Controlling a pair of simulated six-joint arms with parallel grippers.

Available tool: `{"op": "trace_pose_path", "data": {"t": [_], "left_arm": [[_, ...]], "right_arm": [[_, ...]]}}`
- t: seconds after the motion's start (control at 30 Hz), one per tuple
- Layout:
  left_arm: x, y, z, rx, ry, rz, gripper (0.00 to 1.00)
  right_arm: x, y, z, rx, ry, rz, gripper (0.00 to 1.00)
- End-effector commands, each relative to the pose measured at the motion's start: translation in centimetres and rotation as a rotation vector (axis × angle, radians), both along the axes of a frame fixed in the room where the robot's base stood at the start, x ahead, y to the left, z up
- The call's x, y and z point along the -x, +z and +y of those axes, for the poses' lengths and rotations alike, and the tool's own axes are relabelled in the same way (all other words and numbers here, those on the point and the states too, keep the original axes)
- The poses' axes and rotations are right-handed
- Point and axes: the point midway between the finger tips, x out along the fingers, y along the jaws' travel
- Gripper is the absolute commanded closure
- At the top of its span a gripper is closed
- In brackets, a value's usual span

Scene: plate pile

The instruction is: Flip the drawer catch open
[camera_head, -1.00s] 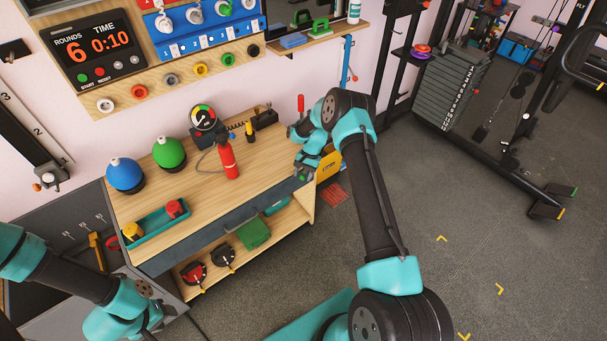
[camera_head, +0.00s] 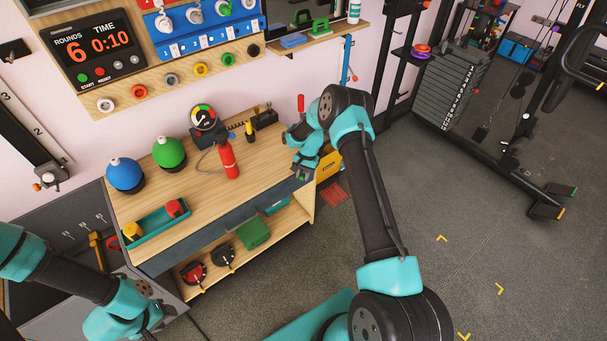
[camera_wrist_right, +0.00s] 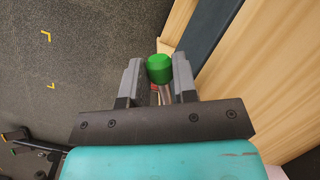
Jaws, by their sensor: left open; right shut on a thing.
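The drawer catch has a green knob (camera_wrist_right: 160,68) on a metal stem, at the right end of the wooden bench near the dark drawer front (camera_head: 212,226). In the right wrist view the knob sits between the two grey fingers of my right gripper (camera_wrist_right: 158,78), which is shut on it. In the head view my right gripper (camera_head: 301,172) is at the bench's right front corner, and a small bit of green shows at its tip. The gripper hides most of the catch. My left arm shows at the lower left, but its gripper is out of view.
On the bench top stand a red extinguisher-like bottle (camera_head: 228,160), blue (camera_head: 124,174) and green (camera_head: 169,153) domes, a gauge (camera_head: 204,118) and a teal tray (camera_head: 157,226). A lower shelf holds a green box (camera_head: 254,233).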

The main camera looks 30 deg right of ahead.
Motion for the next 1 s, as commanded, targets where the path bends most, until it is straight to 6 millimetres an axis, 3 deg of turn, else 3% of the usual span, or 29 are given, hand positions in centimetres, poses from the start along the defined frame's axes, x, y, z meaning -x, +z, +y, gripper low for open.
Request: {"op": "trace_pose_path", "data": {"t": [0.57, 0.6, 0.83, 1.0], "left_arm": [[0.0, 0.0, 0.0, 0.0, 0.0, 0.0, 0.57], [0.0, 0.0, 0.0, 0.0, 0.0, 0.0, 0.57], [0.0, 0.0, 0.0, 0.0, 0.0, 0.0, 0.57], [0.0, 0.0, 0.0, 0.0, 0.0, 0.0, 0.57]], "right_arm": [[0.23, -0.8, 0.34, 0.082, 0.001, -0.008, 0.97], [0.24, -0.81, 0.33, 0.083, 0.001, -0.007, 0.7], [0.14, -0.66, 0.26, 0.083, 0.0, -0.01, 0.48], [0.12, -0.61, 0.24, 0.084, 0.0, -0.011, 0.48]]}}
